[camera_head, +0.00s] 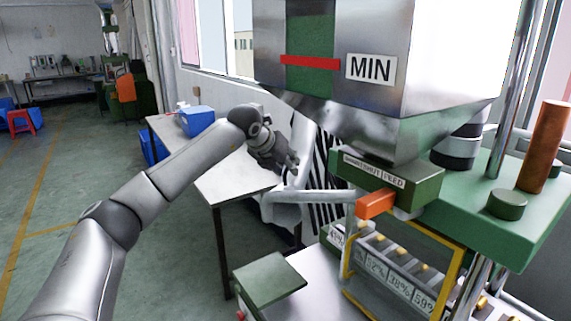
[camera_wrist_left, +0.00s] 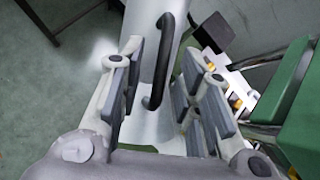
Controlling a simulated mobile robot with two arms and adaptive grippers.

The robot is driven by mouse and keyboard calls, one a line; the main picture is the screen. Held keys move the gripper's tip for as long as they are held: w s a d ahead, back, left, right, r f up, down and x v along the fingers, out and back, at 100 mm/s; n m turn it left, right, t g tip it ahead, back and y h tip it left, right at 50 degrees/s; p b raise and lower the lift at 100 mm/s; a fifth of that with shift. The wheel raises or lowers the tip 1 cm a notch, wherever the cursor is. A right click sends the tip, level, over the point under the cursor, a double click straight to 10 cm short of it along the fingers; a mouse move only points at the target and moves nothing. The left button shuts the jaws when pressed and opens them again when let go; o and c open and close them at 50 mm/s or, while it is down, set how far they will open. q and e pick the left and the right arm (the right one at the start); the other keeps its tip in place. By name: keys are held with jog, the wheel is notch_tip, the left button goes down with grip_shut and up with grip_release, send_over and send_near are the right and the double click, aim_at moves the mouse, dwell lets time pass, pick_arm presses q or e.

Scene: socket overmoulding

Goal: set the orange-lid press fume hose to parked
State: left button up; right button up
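A pale grey hose arm (camera_head: 312,197), which looks like the fume hose, runs sideways below the hopper in the head view. In the left wrist view its pale tube (camera_wrist_left: 148,30) carries a black bar handle (camera_wrist_left: 163,60). My left gripper (camera_head: 290,163) is above the left end of the hose. In its wrist view the left gripper (camera_wrist_left: 160,88) is open, with the handle between its spread finger pads; a gap shows on either side. The hose's far end is partly hidden. I cannot make out an orange lid on this press. My right gripper is not in view.
A steel hopper marked MIN (camera_head: 370,68) and a green feed block with an orange slide tab (camera_head: 376,203) stand close right. A white table (camera_head: 235,180) with a blue bin (camera_head: 197,121) is behind my left arm. Open floor (camera_head: 60,170) lies left.

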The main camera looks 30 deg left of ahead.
pick_arm(q)
jog(key=c, duration=0.4)
grip_shut()
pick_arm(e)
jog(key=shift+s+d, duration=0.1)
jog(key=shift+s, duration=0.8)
pick_arm(q)
jog(key=shift+a+r, duration=0.1)
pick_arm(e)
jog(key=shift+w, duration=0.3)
